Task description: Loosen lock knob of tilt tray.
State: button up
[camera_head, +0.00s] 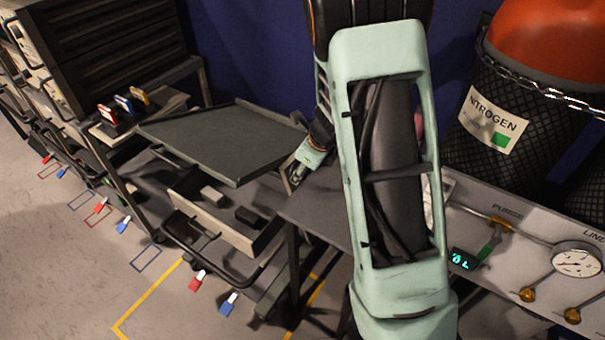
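The dark grey tilt tray (222,140) is left of centre, a flat rimmed plate that appears tilted. My arm comes up from the bottom, right of centre, and bends down behind itself. My gripper (294,178) is small in this view, close to the tray's right corner. I cannot tell whether it touches the tray or whether its fingers are open or shut. I cannot make out the lock knob. The area around the tray's right corner is partly hidden by my gripper and arm.
Below the tray are a drawer-like bin (225,222) and dark frame bars. On the right stand a netted nitrogen tank (490,135) with a chain and a panel with a gauge (577,261) and valves. Open floor (60,270) lies at the lower left.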

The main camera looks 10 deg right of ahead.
jog(key=shift+w+a+f, duration=0.1)
jog(key=shift+w+f, duration=0.2)
jog(key=shift+f, duration=0.25)
jog(key=c, duration=1.2)
jog(key=shift+o, duration=0.2)
jog(key=shift+a+f+b, duration=0.1)
jog(key=shift+f+b, duration=0.1)
jog(key=shift+b, duration=0.85)
jog(key=shift+t+h+b, duration=0.5)
jog(key=shift+b, duration=0.3)
jog(key=shift+s+r, duration=0.1)
jog(key=shift+r, duration=0.1)
jog(key=o, duration=1.2)
jog(key=shift+c, duration=0.2)
